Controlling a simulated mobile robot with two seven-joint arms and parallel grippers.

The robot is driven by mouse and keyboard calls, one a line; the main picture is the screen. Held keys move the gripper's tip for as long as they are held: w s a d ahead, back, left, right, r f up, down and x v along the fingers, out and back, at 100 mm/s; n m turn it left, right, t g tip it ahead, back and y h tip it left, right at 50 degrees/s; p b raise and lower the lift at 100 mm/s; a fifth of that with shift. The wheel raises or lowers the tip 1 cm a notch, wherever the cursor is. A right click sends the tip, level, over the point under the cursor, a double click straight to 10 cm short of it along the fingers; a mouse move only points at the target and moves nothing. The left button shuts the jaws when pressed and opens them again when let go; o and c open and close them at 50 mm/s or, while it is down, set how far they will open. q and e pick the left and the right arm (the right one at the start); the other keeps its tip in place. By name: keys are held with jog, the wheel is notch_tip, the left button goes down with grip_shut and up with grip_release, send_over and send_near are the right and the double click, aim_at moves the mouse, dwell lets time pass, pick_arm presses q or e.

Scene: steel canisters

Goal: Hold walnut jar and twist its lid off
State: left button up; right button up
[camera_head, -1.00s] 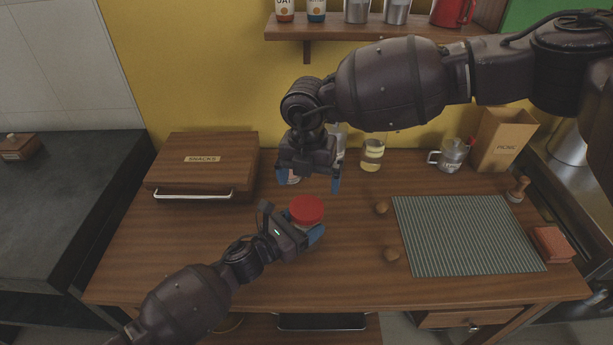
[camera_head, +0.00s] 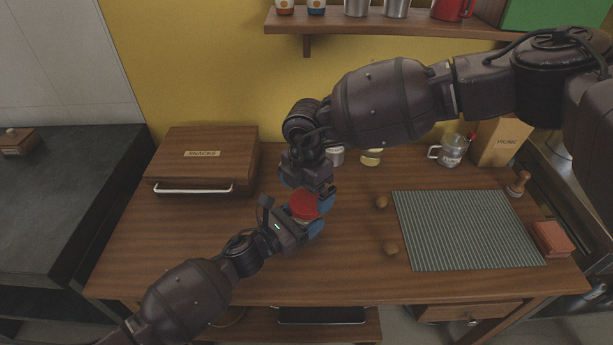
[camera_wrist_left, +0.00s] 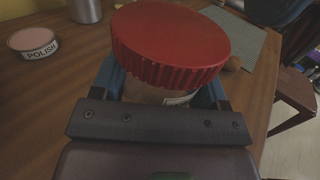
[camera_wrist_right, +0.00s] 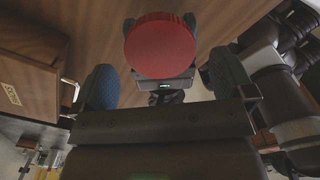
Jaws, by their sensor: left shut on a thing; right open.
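The walnut jar stands upright with its red ribbed lid (camera_head: 304,205) on top. The lid fills much of the left wrist view (camera_wrist_left: 170,45), where a strip of the jar body (camera_wrist_left: 155,92) with part of a label shows below it. My left gripper (camera_head: 293,228) is shut on the jar body, under the lid. My right gripper (camera_head: 308,197) is open and hangs just above and behind the lid. In the right wrist view the red lid (camera_wrist_right: 160,46) lies ahead, between and beyond the open blue fingertips, with no clear contact.
A snacks case (camera_head: 203,165) stands left. A glass mug (camera_head: 450,150) and picnic box (camera_head: 497,142) stand behind. A polish tin (camera_wrist_left: 33,43) shows in the left wrist view.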

jog(key=shift+f, duration=1.45)
